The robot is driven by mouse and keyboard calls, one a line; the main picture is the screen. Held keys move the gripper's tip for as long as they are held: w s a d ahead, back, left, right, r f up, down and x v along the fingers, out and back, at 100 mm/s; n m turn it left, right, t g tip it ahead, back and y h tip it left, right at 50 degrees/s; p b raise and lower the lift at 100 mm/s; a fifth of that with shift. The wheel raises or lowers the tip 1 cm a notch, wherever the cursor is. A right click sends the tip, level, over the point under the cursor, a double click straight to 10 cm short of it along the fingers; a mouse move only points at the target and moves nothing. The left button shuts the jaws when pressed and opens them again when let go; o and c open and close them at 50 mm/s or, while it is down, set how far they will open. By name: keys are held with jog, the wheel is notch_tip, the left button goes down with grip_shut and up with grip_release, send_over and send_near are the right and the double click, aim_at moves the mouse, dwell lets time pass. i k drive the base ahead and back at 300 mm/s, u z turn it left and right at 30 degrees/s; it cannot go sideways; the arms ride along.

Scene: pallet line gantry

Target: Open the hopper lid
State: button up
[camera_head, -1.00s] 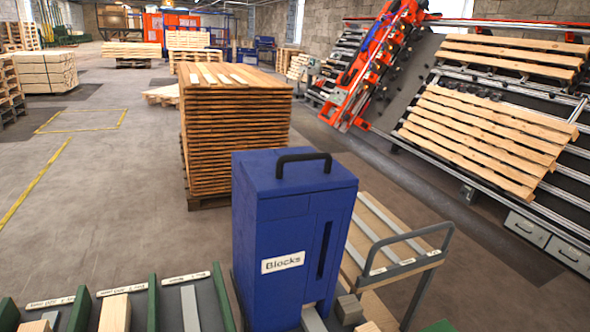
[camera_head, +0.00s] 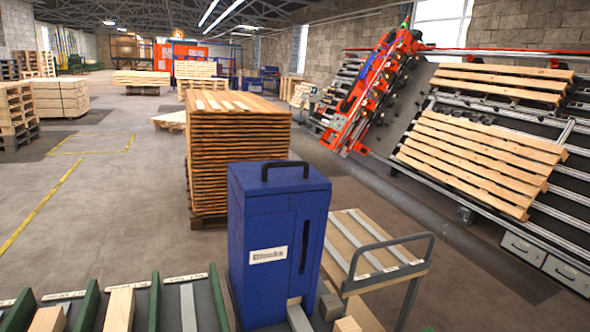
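The blue hopper (camera_head: 252,292) stands upright at the bottom centre, with a white label on its front and a narrow dark slot on its front right. Its blue lid (camera_head: 245,178) lies flat and closed on top. A black arched handle (camera_head: 286,165) stands up from the lid. My gripper is not in this view, and nothing touches the lid or the handle.
Green dividers (camera_head: 154,300) with wooden blocks (camera_head: 119,309) between them lie left of the hopper. A grey-framed cart (camera_head: 385,262) stands close on its right. A tall stack of boards (camera_head: 236,155) stands behind. Open floor (camera_head: 100,215) lies to the left.

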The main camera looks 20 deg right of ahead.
aim_at(279, 177)
jog(key=k, duration=0.8)
jog(key=z, duration=0.8)
jog(key=i, duration=2.5)
jog(key=u, duration=0.8)
